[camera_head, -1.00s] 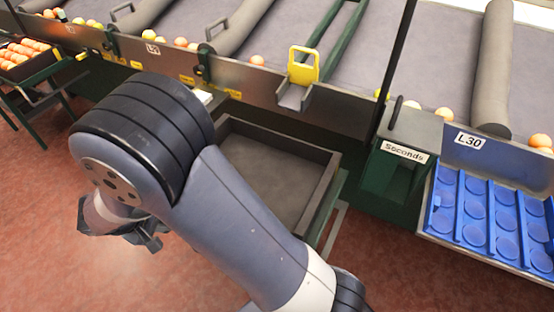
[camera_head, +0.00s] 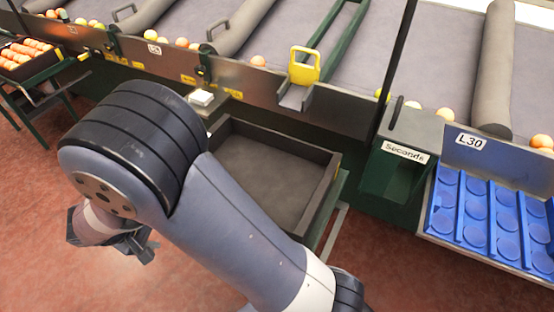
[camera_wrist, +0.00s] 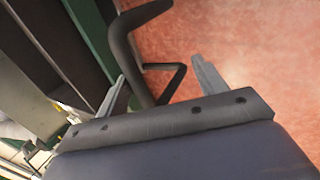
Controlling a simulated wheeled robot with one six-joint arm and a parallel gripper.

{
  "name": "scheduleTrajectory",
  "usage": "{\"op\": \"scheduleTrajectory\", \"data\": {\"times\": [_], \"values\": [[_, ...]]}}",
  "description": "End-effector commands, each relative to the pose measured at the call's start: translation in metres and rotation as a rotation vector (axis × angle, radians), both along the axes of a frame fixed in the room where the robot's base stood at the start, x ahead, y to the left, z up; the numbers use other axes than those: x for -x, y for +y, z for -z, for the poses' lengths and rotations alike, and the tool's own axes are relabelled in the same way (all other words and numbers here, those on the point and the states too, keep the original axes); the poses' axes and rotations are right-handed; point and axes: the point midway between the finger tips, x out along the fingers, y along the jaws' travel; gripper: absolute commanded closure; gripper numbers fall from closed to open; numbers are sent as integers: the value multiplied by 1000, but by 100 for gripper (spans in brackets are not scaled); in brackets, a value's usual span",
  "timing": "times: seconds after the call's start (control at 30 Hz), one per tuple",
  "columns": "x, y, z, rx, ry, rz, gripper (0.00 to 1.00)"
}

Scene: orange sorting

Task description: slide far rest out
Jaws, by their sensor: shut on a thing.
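My gripper (camera_head: 138,245) hangs low over the red floor, left of the dark tray, in the head view. In the wrist view its two fingers stand on either side of a dark bent bar (camera_wrist: 127,50), and my gripper (camera_wrist: 160,68) is shut on it. The bar looks like the rest, a loop of dark tube beside a green frame edge (camera_wrist: 88,25). My own arm hides the bar in the head view. How far it stands out from the frame cannot be told.
An empty dark tray (camera_head: 275,175) stands on a green stand behind my arm. A blue tray (camera_head: 490,225) and the "Seconds" chute (camera_head: 400,165) are at the right. A stand with a crate of oranges (camera_head: 35,65) is at the far left. Open floor lies front left.

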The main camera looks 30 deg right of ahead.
Motion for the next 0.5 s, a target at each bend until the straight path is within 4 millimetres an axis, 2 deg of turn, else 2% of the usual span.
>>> {"op": "scheduleTrajectory", "data": {"times": [0.03,0.5], "values": [[1,4,-1,-10,-1,-5,45],[0,2,-38,-5,-1,-3,45]]}}
